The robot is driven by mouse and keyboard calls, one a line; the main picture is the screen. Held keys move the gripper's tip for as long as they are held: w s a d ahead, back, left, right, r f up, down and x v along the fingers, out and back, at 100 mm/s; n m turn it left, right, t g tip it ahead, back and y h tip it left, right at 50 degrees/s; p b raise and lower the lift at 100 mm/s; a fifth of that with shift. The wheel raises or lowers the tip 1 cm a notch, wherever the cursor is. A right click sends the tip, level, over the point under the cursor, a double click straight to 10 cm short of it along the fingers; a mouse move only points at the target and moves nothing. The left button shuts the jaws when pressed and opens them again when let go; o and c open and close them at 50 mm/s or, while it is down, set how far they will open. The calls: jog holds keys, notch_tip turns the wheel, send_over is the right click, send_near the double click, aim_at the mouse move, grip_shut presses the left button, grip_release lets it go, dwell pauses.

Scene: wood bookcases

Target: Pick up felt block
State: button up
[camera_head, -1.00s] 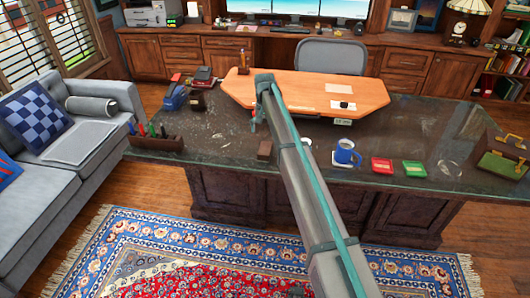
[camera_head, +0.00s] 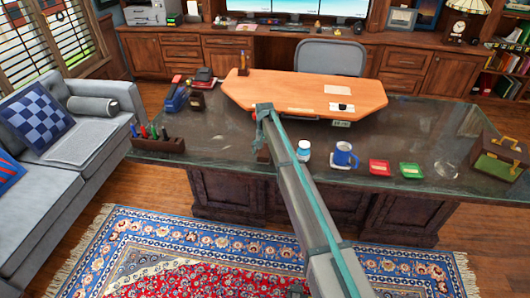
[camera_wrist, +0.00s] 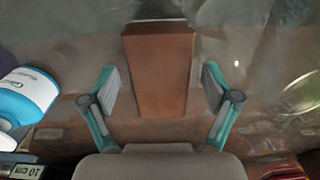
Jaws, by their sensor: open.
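A brown block, which looks like the felt block (camera_wrist: 158,75), stands out between the two fingers in the wrist view. In the head view the brown block (camera_head: 263,154) is mostly hidden behind my arm on the dark desk top. My gripper (camera_wrist: 158,92) is open, with one finger on each side of the block and a visible gap at both sides. In the head view my gripper (camera_head: 258,138) is small and partly hidden at the arm's end, over the block.
A white and blue bottle (camera_wrist: 24,97) is close by on the left in the wrist view. A pen holder (camera_head: 158,144) stands left.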

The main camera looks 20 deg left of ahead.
jog(key=c, duration=1.3)
jog(key=shift+r, duration=0.1)
jog(key=shift+r+b, duration=0.5)
jog(key=shift+b, duration=0.1)
jog(key=s+d+r+b, duration=0.1)
jog(key=s+d+r, duration=0.1)
jog(key=s+r, duration=0.2)
jog(key=s+d+r+b, duration=0.2)
jog(key=s+r, duration=0.1)
jog(key=s, duration=0.1)
jog(key=s+d+r+b, duration=0.2)
jog(key=s+d+r, duration=0.1)
jog(key=s+r, duration=0.1)
jog(key=shift+r, duration=0.35)
